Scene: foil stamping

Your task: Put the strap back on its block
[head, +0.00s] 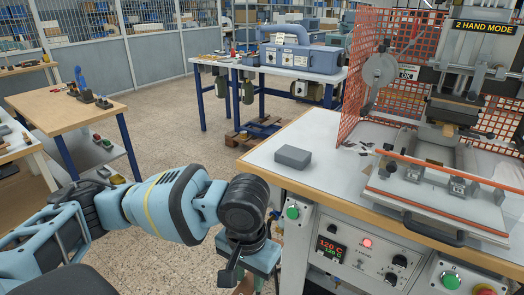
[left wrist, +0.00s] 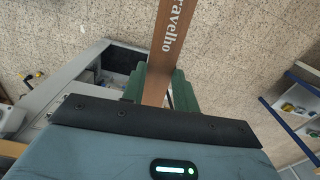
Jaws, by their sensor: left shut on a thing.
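The brown strap (left wrist: 168,40) with pale lettering runs up out of my left gripper (left wrist: 160,88) in the left wrist view. The green fingers are shut on it, one on each side, and its far end runs out of the frame. In the head view my left gripper (head: 255,259) is low in the middle, in front of the press table's left corner; its fingertips are hardly visible there. A grey block (head: 293,156) lies on the white press table top (head: 331,160), apart from the gripper. My right gripper is not in view.
A control panel (head: 365,255) with buttons faces front. A wooden bench (head: 65,108) stands at left.

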